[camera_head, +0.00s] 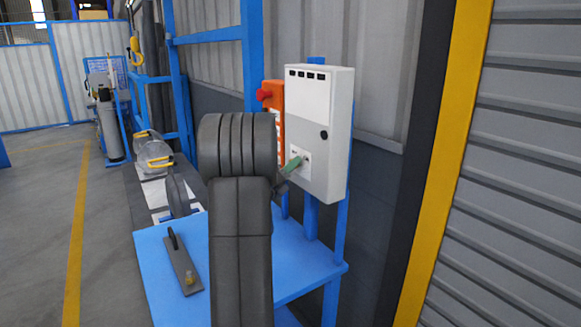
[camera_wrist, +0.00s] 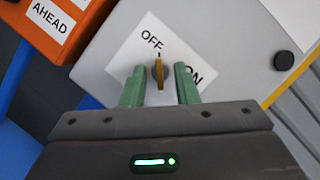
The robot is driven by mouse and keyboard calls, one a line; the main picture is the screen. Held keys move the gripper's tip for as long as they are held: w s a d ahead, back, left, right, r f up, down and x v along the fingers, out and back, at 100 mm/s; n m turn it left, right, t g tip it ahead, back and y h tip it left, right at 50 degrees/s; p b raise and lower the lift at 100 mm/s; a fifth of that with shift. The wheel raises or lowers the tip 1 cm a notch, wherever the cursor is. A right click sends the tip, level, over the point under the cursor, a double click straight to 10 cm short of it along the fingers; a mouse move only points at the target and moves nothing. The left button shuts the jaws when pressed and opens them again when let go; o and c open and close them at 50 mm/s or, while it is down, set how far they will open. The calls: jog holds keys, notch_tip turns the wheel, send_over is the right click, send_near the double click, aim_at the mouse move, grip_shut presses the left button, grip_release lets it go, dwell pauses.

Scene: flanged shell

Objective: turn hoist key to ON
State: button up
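The hoist key (camera_wrist: 158,74) is a small yellow-brown key in the white label plate (camera_wrist: 125,60) of a light grey control box (camera_head: 318,95). OFF is printed just above the key and ON to its lower right, partly covered by a finger. The key stands close to upright in the wrist view, its top towards OFF. My gripper (camera_wrist: 159,68) has its two green fingers apart, one on each side of the key, with a visible gap to both. In the head view my gripper (camera_head: 293,164) is at the box front; the key cannot be made out there.
An orange control panel (camera_head: 276,98) with a red button (camera_head: 264,94) sits left of the box. A blue table (camera_head: 160,262) below carries a grey plate with a handle (camera_head: 182,266). A yellow and black post (camera_head: 445,160) and a ribbed shutter stand to the right.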

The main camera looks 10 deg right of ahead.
grip_shut()
jog(key=shift+f+m+b, duration=0.15)
jog(key=shift+m+b, duration=0.15)
jog(key=shift+b, duration=0.3)
jog(key=m+g+h+b, duration=0.1)
jog(key=m+g+b, duration=0.2)
jog(key=m+b, duration=0.2)
jog(key=m+g+h+b, duration=0.1)
jog(key=m+g+b, duration=0.3)
jog(key=m, duration=0.7)
jog(key=w+m+g+h+b, duration=0.1)
jog(key=m+g+b, duration=0.3)
jog(key=m, duration=0.4)
jog(key=shift+a+h+b, duration=0.25)
jog(key=shift+h+b, duration=0.25)
jog(key=shift+b, duration=0.4)
jog(key=shift+r+m, duration=0.2)
jog(key=shift+m, duration=0.3)
